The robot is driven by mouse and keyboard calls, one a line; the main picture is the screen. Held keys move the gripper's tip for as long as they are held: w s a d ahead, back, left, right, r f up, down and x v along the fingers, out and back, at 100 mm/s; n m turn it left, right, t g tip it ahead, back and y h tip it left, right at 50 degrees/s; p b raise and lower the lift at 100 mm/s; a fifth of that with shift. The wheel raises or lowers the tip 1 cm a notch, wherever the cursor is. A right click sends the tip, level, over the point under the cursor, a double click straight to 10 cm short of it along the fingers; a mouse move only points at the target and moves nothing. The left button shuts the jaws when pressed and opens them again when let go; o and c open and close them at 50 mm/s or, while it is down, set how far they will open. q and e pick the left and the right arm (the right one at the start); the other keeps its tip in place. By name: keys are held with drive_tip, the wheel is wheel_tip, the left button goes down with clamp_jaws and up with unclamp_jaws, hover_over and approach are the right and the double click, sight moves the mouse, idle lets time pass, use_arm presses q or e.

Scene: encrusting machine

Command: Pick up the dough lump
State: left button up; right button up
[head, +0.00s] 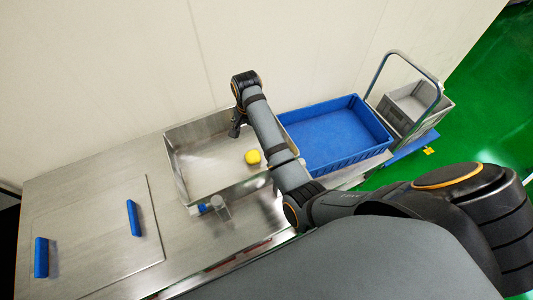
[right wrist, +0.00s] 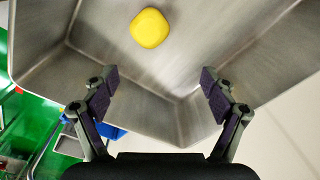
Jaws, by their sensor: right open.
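The dough lump (head: 253,157) is a small yellow rounded piece lying on the floor of a metal basin (head: 180,183). It also shows in the right wrist view (right wrist: 150,28), at the top, beyond my fingertips. My right gripper (head: 235,128) is over the far part of the basin, apart from the lump. In the right wrist view the two dark finger pads of my right gripper (right wrist: 160,95) are wide apart with nothing between them. My left gripper is not seen in either view.
A blue crate (head: 385,148) stands right of the basin, with a grey crate on a cart (head: 447,102) beyond it. A wall rises behind the basin.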

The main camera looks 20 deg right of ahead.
drive_tip(key=shift+s+d+m+g, duration=0.15)
drive_tip(key=shift+s+m+g, duration=0.15)
drive_tip(key=shift+s+m, duration=0.35)
hover_over(253, 154)
drive_tip(key=shift+n, duration=0.25)
drive_tip(key=f, duration=0.4)
drive_tip(key=shift+w+f+p, duration=0.25)
drive_tip(key=shift+p, duration=0.15)
drive_tip(key=shift+d+f, duration=0.2)
drive_tip(key=shift+f, duration=0.45)
drive_tip(key=f, duration=0.1)
drive_tip(key=f+p, duration=0.1)
drive_tip(key=f, duration=0.2)
drive_tip(key=shift+s+a, duration=0.25)
drive_tip(key=shift+s, duration=0.05)
drive_tip(key=shift+f, duration=0.3)
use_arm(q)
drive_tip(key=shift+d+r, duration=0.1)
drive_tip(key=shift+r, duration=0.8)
use_arm(e)
drive_tip(key=c, duration=1.3)
